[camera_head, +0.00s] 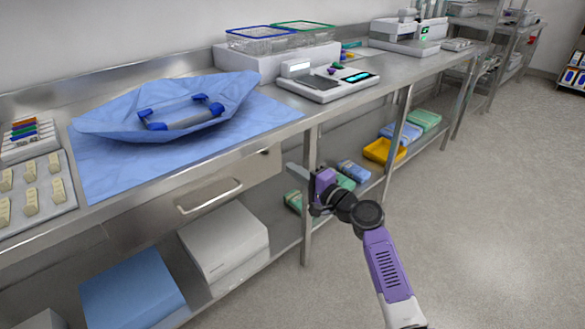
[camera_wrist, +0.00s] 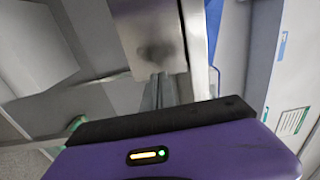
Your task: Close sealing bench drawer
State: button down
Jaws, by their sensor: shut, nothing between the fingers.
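The sealing bench drawer (camera_head: 160,215) is a grey metal front with a bar handle (camera_head: 210,198), under the steel bench top. Its front sits near the bench edge; I cannot tell exactly how far it stands out. My gripper (camera_head: 291,168) is to the right of the drawer handle, beside the bench leg, with its fingers pointing left. In the wrist view, the fingers (camera_wrist: 158,88) are together and empty. They point at a metal surface (camera_wrist: 152,30) with a dark smudge or reflection; whether they touch it is unclear.
The bench top (camera_head: 230,155) holds a blue wrapped bundle (camera_head: 170,105) and a scale (camera_head: 328,82). A bench leg (camera_head: 308,225) stands near my gripper. A white box (camera_head: 225,240) and a blue box (camera_head: 130,290) sit below the drawer. Open floor (camera_head: 480,210) lies to the right.

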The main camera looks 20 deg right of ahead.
jog(key=p+v, duration=0.1)
jog(key=v, duration=0.8)
jog(key=shift+d, duration=0.2)
